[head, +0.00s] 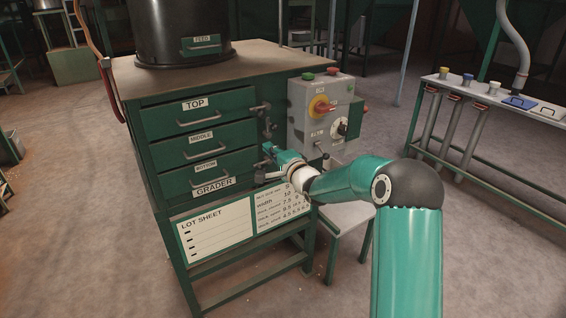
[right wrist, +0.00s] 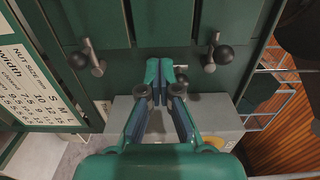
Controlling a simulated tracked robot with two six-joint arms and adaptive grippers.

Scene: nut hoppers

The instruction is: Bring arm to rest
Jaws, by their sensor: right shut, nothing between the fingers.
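My right arm (head: 345,182) reaches from the lower right toward the side of the green grader cabinet (head: 180,100). My right gripper (head: 266,158) is beside the cabinet's right edge, near its small knobbed levers (head: 264,108) and below the grey control box (head: 308,100). In the right wrist view the gripper (right wrist: 162,82) has its fingertips together and holds nothing. Ball-ended levers show there on both sides of it, left (right wrist: 80,60) and right (right wrist: 222,55). I cannot tell whether the fingertips touch anything. My left gripper is not in view.
The cabinet has drawers marked TOP (head: 195,113), MIDDLE (head: 200,142) and BOTTOM (head: 205,172), all shut. A black feed drum (head: 180,25) stands on top. A grey stool (head: 348,212) is behind my arm. A bench (head: 500,105) with cups stands at the right.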

